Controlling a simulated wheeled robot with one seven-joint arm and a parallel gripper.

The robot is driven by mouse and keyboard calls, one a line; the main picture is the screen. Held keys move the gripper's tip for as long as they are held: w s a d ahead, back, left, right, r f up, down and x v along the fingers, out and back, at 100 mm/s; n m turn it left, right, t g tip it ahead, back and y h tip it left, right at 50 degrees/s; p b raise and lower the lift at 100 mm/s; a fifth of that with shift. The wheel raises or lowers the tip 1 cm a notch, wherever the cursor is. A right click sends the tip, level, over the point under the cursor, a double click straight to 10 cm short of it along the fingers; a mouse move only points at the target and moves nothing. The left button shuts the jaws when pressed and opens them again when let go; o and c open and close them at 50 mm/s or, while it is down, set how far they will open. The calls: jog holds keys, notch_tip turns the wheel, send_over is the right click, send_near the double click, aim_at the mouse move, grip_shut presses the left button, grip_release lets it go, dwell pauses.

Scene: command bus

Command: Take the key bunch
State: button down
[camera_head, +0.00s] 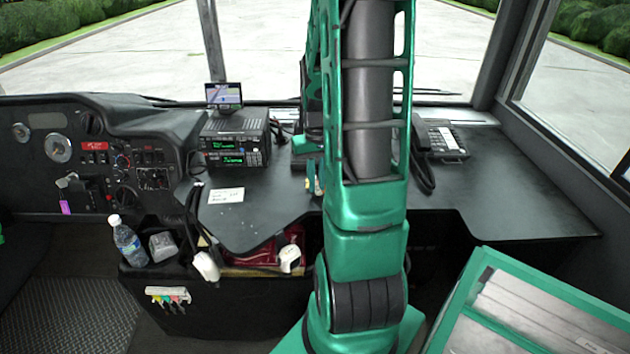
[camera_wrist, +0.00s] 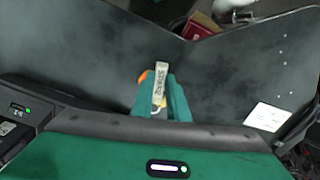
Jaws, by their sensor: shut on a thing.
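My gripper (camera_wrist: 161,103) shows in the wrist view with its two teal fingers shut on the key bunch (camera_wrist: 160,78). A pale tag with dark lettering stands out between the fingers, with an orange bit at its left. The rest of the bunch is hidden by the fingers. In the head view my gripper (camera_head: 314,180) is partly hidden behind my arm, over the dark dashboard top. I cannot tell whether the bunch touches the surface.
A radio stack (camera_head: 235,141) with a small screen (camera_head: 223,95) stands left of the gripper. A paper note (camera_head: 226,195) lies on the dashboard. A desk phone (camera_head: 444,139) is at the right.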

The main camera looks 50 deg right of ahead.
aim_at(317, 188)
jog(key=shift+r, duration=1.65)
dwell(0.6)
jog(key=shift+r, duration=2.3)
